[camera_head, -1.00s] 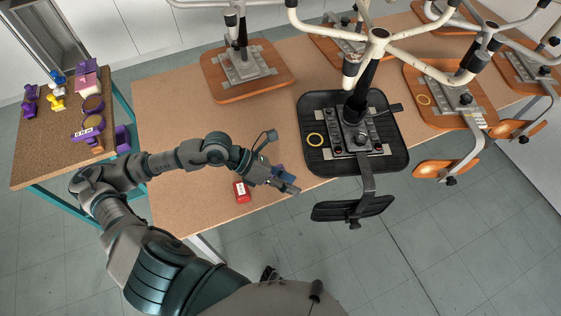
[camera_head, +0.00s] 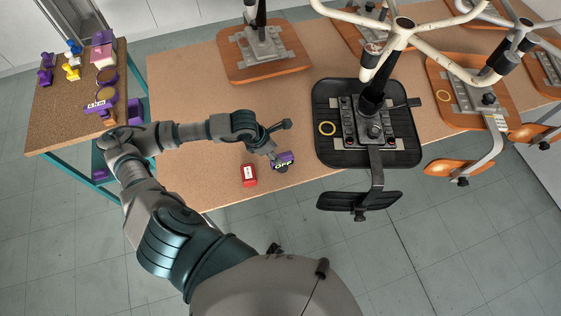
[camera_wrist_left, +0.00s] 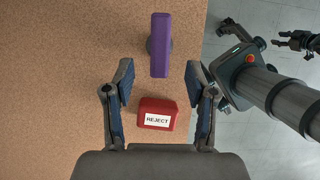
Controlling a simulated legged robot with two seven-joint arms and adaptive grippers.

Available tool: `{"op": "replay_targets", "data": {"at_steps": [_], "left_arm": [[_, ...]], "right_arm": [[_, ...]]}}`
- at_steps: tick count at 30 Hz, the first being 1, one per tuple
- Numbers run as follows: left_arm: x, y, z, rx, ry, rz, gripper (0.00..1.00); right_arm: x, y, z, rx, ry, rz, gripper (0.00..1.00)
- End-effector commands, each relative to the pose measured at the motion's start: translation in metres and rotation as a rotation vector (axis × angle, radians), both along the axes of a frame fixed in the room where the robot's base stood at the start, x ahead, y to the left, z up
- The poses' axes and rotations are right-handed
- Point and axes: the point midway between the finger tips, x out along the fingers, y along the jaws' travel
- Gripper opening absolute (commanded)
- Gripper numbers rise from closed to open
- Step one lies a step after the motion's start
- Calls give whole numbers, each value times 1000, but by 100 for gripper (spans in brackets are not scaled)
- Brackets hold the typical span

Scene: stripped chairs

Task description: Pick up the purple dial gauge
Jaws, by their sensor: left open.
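A purple piece (camera_head: 284,160) with pale lettering sits on the brown table near its front edge. I cannot make out a dial face on it. In the left wrist view it is a narrow purple bar (camera_wrist_left: 161,45) over a dark round part, ahead of the fingertips. My left gripper (camera_head: 274,156) is just beside it in the head view. In the left wrist view my left gripper (camera_wrist_left: 158,80) is open and empty, its fingers apart. A dark gripper-like shape (camera_wrist_left: 297,41) at the upper right of that view is too small to read.
A red block (camera_head: 249,176) labelled REJECT (camera_wrist_left: 157,114) lies beside the purple piece, below it in the wrist view. An upturned black chair (camera_head: 331,151) stands to the right. A side table (camera_head: 62,119) at left holds several purple, yellow and pink items.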

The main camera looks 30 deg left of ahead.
Motion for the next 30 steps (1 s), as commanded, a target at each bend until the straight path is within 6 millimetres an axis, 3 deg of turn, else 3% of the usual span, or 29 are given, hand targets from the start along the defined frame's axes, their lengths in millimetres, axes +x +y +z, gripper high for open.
{"op": "replay_targets", "data": {"at_steps": [5,12,19,20,26,30], "left_arm": [[10,-7,-15,-3,1,-1,56],[23,-11,-45,-3,1,-1,56],[23,-10,-47,-3,0,-1,56],[23,-10,-47,-3,0,-1,54],[23,-10,-47,-3,1,-1,4],[23,-12,-47,-1,1,-1,0]], "right_arm": [[0,6,2,8,-4,-2,40],[-13,-11,-5,-12,7,5,40],[-10,-11,-4,-11,2,5,40],[-11,-10,-4,-11,2,5,40],[-11,-4,-4,-3,4,3,40],[-13,2,-4,4,7,0,40]]}}
